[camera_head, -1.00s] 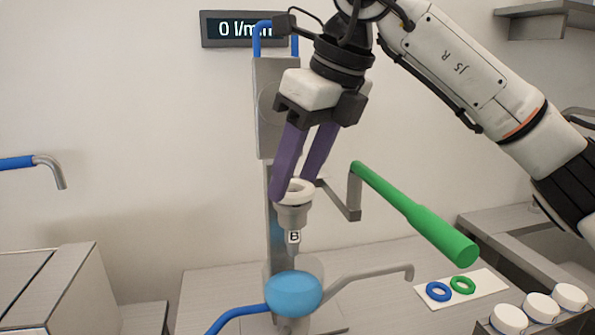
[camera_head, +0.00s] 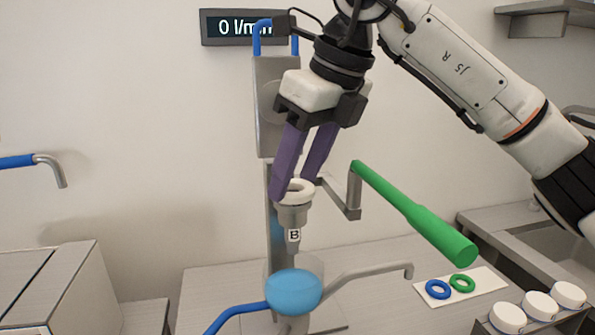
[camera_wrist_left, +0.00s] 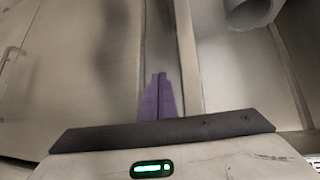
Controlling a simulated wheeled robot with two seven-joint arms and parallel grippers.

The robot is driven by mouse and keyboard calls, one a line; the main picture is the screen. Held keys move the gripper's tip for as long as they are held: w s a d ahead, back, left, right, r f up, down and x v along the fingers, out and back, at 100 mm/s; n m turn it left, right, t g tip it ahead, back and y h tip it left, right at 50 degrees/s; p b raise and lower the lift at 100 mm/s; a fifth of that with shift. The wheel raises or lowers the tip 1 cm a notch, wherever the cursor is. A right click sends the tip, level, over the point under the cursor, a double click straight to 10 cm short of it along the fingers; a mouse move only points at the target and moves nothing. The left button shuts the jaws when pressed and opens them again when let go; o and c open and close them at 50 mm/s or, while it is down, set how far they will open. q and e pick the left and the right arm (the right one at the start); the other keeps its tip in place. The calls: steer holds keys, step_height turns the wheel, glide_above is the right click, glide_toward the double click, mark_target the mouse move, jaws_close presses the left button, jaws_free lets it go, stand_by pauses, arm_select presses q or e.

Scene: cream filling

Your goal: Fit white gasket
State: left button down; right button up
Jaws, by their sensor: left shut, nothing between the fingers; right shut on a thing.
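The white gasket (camera_head: 296,186) is a white ring at the top of the grey nozzle marked B (camera_head: 293,217). My right gripper (camera_head: 291,189) reaches down from above with purple fingers shut on the gasket's rim. The gasket looks level and close on the nozzle's top; I cannot tell whether it is fully seated. My left gripper (camera_wrist_left: 160,97) shows only in the left wrist view, its purple fingers together and empty.
A green-handled lever (camera_head: 416,214) sticks out to the right of the nozzle. A blue dome (camera_head: 294,291) is below it. Blue (camera_head: 438,289) and green (camera_head: 462,283) rings lie on a white plate (camera_head: 489,282). White-capped jars (camera_head: 540,305) stand at front right.

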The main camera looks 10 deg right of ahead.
steer(key=shift+f, duration=0.15)
stand_by(0.3)
steer(key=o, duration=1.1)
step_height(320, 180, up, 3)
steer(key=shift+f+p, duration=0.1)
steer(key=shift+p, duration=1.15)
steer(key=shift+r, duration=2.1)
